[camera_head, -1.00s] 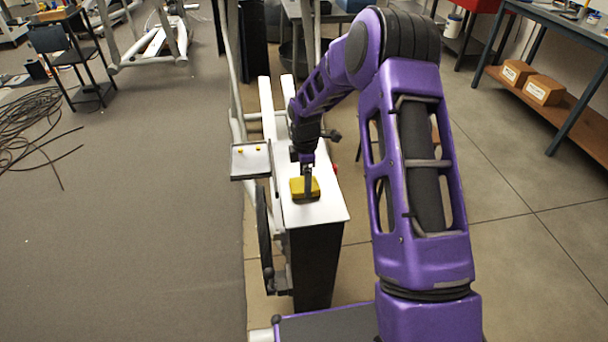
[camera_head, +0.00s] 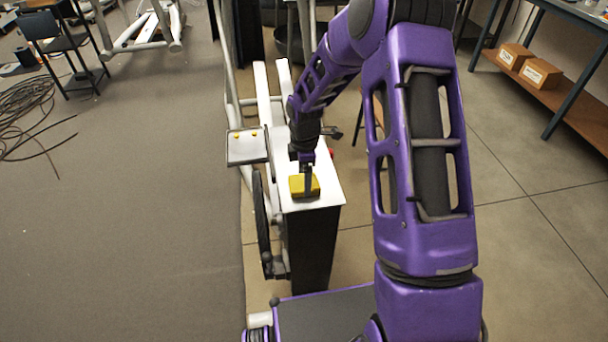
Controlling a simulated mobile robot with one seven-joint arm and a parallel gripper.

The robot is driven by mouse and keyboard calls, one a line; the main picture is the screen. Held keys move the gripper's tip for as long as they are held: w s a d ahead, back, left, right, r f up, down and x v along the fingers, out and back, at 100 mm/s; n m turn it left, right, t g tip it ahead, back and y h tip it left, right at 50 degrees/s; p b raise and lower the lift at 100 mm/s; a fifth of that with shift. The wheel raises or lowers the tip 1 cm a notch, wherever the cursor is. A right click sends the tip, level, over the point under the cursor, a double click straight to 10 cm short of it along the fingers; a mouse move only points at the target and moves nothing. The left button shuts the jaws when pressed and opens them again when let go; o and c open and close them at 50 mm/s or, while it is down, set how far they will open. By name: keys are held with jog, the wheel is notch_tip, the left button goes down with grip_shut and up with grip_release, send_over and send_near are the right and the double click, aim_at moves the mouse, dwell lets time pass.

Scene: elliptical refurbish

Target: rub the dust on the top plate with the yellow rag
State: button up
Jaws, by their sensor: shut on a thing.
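The yellow rag (camera_head: 303,189) is a small folded block on the white top plate (camera_head: 322,197), near its front end. My gripper (camera_head: 308,190) points down and is shut on the rag, which appears to touch the plate. The plate is the top of a tall machine with a dark front panel. I cannot make out any dust at this size. My gripper and wrist hide part of the plate behind the rag.
A small tray (camera_head: 248,146) with yellow bits sits left of the plate. A dark wheel (camera_head: 262,215) stands below it. A workbench (camera_head: 576,30) with cardboard boxes (camera_head: 540,73) is at right. Cables (camera_head: 25,120) lie on the open floor at left.

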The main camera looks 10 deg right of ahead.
jog(key=shift+s+f, duration=0.1)
jog(key=shift+s, duration=0.05)
jog(key=shift+r+p, duration=2.3)
jog(key=shift+r, duration=0.75)
jog(key=shift+r+p, duration=1.2)
jog(key=shift+r, duration=0.3)
